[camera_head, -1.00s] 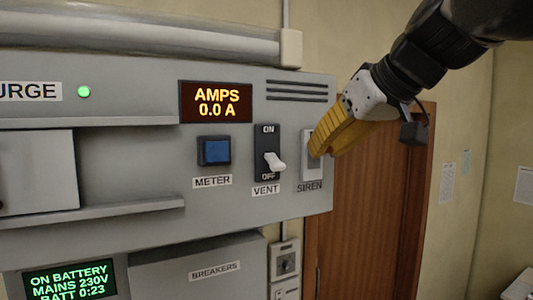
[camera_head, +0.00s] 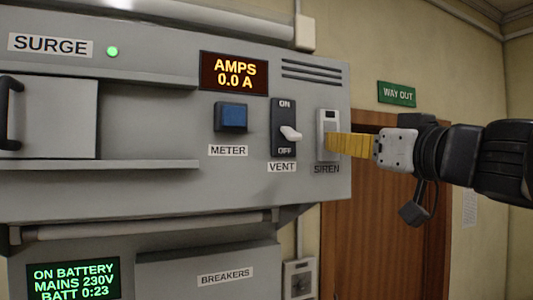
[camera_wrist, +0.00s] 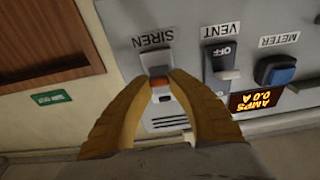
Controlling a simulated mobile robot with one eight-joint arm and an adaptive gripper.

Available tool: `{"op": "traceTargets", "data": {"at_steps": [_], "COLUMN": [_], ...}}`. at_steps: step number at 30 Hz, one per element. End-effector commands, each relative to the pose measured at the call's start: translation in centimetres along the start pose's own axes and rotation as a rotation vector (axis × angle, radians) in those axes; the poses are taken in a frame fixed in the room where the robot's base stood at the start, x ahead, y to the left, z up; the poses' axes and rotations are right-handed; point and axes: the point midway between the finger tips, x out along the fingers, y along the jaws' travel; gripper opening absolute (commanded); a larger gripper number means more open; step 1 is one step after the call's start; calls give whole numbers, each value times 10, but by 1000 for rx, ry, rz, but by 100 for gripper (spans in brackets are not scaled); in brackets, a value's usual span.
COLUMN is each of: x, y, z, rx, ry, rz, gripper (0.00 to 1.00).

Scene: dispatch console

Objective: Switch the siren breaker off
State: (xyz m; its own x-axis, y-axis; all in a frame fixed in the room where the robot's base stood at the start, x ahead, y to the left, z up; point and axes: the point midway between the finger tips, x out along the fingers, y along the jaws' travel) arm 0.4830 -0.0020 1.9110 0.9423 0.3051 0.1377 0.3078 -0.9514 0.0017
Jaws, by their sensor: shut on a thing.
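The siren breaker (camera_head: 328,119) is a pale upright plate at the right end of the grey console, above its SIREN label. My gripper (camera_head: 329,143) has yellow fingers and reaches it level from the right, covering its lower half. In the wrist view, which is upside down, the siren breaker (camera_wrist: 155,58) sits between the fingertips. My gripper (camera_wrist: 159,76) is shut on the breaker's small lever there. A red-orange patch shows between the fingers. The lever's exact position is mostly hidden by the fingers.
The vent switch (camera_head: 289,133) is close left of the siren breaker, its white lever toward OFF. The blue meter button (camera_head: 231,117) is farther left. The amps display (camera_head: 234,73) reads 0.0 A. A wooden door (camera_head: 370,230) stands behind, right of the console.

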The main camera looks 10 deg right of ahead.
Motion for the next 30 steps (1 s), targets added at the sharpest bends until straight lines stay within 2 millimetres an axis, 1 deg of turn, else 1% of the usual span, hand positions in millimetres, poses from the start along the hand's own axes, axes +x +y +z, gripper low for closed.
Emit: {"op": "traceTargets", "data": {"at_steps": [1, 8, 20, 21, 23, 24, 30], "x": [0, 1, 1, 1, 1, 1, 1], "y": [0, 0, 0, 0, 0, 0, 0], "z": [2, 2, 1, 1, 1, 1, 2], "rx": [3, 2, 3, 3, 3, 3, 2], "ry": [18, 64, 71, 71, 71, 70, 70], "rz": [-1, -1, -1, -1, -1, -1, -1], "gripper": [0, 0, 0, 25, 43, 45, 45]}}
